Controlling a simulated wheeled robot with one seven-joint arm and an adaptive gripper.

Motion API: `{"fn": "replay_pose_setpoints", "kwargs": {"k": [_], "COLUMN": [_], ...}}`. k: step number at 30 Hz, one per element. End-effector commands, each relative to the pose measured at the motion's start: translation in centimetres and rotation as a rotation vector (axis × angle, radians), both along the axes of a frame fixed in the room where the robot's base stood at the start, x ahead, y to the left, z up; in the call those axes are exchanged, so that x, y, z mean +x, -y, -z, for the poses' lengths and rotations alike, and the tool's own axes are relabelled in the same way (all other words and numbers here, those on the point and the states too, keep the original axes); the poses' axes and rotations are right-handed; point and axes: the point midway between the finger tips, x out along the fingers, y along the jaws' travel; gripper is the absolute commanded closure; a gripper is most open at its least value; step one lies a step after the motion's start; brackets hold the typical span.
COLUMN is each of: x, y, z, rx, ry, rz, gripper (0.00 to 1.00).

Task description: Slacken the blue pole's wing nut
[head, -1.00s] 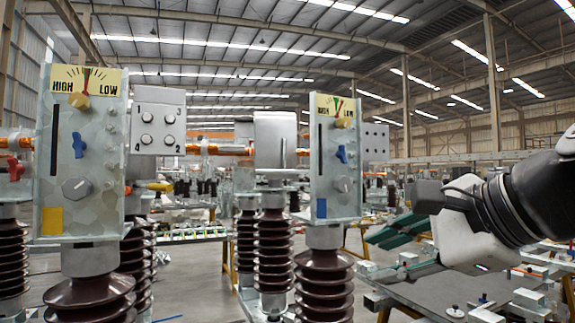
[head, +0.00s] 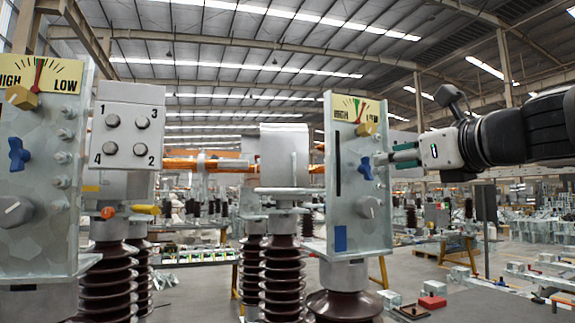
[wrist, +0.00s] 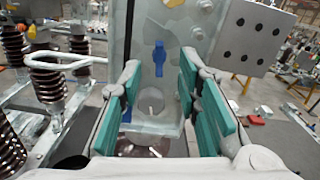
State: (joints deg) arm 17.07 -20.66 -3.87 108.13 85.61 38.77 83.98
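The blue pole's panel is the grey upright plate (head: 352,205) on the right in the head view, with a blue patch (head: 340,238) low on it. Its blue wing nut (head: 366,168) sits mid-plate, above a grey round knob (head: 370,207) and below a yellow knob (head: 367,129). In the wrist view the wing nut (wrist: 159,58) stands roughly upright, centred beyond the fingers. My gripper (head: 392,158) is beside the panel's right edge in the head view. In the wrist view my gripper (wrist: 158,85) is open and empty, its teal pads apart from the wing nut.
A second panel (head: 42,150) with its own blue wing nut (head: 18,154) stands at the left. A numbered box (head: 128,125) and a grey box (head: 285,157) sit between them. A white loop (wrist: 58,62) shows left of my fingers in the wrist view.

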Motion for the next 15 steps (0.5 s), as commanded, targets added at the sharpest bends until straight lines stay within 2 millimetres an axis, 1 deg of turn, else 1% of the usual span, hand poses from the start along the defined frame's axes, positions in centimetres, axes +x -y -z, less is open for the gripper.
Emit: {"fn": "replay_pose_setpoints", "kwargs": {"k": [1, 6, 10, 15], "x": [1.1, 4.0, 5.5, 6.6], "y": [-0.3, -1.3, -1.8, -2.2], "z": [0.1, 0.1, 0.1, 0.1], "rx": [0.000, -0.001, 0.000, 0.000], "ry": [-0.003, -0.002, -0.001, -0.001], "rz": [-0.003, -0.002, -0.001, -0.001], "gripper": [0.69, 0.69, 0.69, 0.69]}}
